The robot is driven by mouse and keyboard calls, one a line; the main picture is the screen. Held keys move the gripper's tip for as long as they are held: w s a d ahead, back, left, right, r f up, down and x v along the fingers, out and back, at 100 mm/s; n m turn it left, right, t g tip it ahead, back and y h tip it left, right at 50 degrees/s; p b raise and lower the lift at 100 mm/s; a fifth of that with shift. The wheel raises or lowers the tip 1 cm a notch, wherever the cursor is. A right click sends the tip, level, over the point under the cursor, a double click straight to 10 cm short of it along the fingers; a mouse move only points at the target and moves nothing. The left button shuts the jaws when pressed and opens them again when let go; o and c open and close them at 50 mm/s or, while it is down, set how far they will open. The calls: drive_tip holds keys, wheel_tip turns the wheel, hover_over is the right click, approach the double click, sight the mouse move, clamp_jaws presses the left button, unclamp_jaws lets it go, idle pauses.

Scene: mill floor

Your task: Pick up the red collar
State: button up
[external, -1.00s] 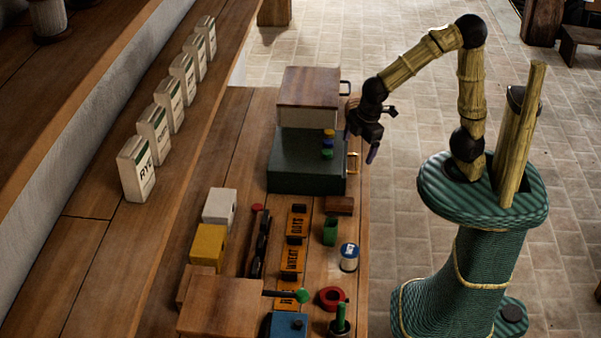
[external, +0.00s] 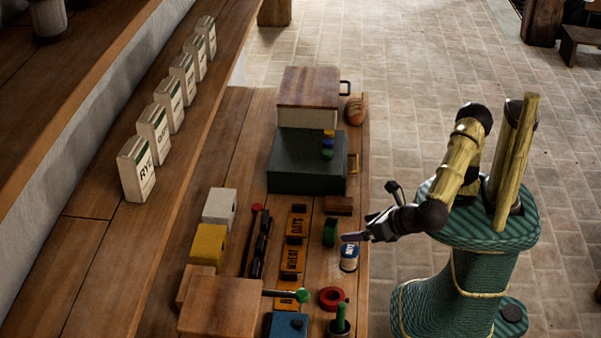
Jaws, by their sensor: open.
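The red collar (external: 331,299) is a ring lying on the wooden bench near its right edge, with a dark opening in its middle. My gripper (external: 359,237) is open and empty. It is above the bench's right edge, over the top of a white and blue can (external: 349,258) and farther back than the collar. I cannot tell exactly how high the gripper is above the can.
A blue box (external: 286,325) is at front left. The floor at right is open.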

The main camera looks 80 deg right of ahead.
sight(333, 296)
drive_tip(key=s+a+n+t+y+b, duration=0.1)
drive_tip(key=s+a+n+t+b, duration=0.2)
drive_tip(key=s+a, duration=0.55)
wheel_tip(333, 296, down, 17)
drive_tip(key=p, duration=0.1)
drive_tip(key=shift+w+d+n, duration=0.15)
drive_tip(key=shift+w+n, duration=0.1)
drive_tip(key=shift+n, duration=0.15)
drive_tip(key=x, duration=1.2)
drive_tip(key=shift+w, duration=0.15)
drive_tip(key=shift+r, duration=0.1)
drive_tip(key=shift+d+x, duration=0.1)
drive_tip(key=shift+x, duration=1.2)
drive_tip(key=shift+d+x, duration=0.15)
drive_tip(key=shift+x, duration=1.15)
